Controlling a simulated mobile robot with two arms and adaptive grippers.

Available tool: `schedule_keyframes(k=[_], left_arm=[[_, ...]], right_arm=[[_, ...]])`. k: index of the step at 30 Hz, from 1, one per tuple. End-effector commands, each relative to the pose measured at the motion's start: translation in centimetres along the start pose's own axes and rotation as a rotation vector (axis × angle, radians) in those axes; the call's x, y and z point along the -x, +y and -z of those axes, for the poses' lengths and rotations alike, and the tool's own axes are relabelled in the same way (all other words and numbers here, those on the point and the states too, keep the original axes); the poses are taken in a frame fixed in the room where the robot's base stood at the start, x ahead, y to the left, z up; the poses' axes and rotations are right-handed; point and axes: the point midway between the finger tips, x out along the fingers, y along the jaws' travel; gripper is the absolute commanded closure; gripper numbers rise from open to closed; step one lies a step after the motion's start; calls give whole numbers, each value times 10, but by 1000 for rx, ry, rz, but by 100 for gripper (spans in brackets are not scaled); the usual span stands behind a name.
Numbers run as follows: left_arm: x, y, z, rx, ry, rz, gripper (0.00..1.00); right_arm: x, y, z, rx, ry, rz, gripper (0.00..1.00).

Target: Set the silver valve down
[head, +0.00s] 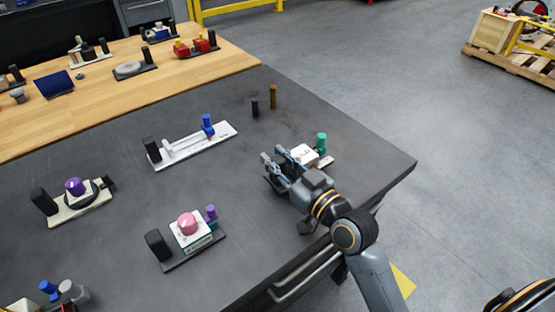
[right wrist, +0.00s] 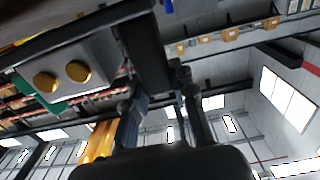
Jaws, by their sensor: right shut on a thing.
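My right gripper (head: 275,163) is near the table's right side, shut on the dark upright post (right wrist: 147,62) at one end of a small valve unit. I take this unit for the silver valve (head: 305,154); in the head view it shows a pale block with a green knob (head: 321,143), partly hidden by the gripper. In the right wrist view its grey block (right wrist: 75,67) has two gold discs, a green part beside it and a dark base along the top edge. I cannot tell whether the base touches the table. My left gripper is not in view.
The dark table (head: 250,205) holds a white slide unit with a blue knob (head: 208,125), a pink-knob unit (head: 188,224) and a purple-knob unit (head: 75,187). Black and brass pegs (head: 273,96) stand behind the gripper. The table's right corner is clear.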

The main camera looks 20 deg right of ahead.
Motion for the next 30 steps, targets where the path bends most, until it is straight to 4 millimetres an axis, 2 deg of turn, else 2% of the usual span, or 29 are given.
schedule_keyframes(k=[12, 13, 15, 16, 25, 30], left_arm=[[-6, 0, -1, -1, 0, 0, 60], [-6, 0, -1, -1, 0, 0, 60], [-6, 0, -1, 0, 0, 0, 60], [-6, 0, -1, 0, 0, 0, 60], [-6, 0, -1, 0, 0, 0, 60], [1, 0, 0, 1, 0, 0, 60]], right_arm=[[0, -1, -15, 0, -11, 2, 100], [0, -1, -17, -1, -16, 3, 69], [0, -2, -18, -2, -18, 4, 55], [0, -2, -18, -2, -18, 4, 52], [0, -2, -17, -3, -18, 6, 52], [4, -2, -5, -5, -18, 5, 52]])
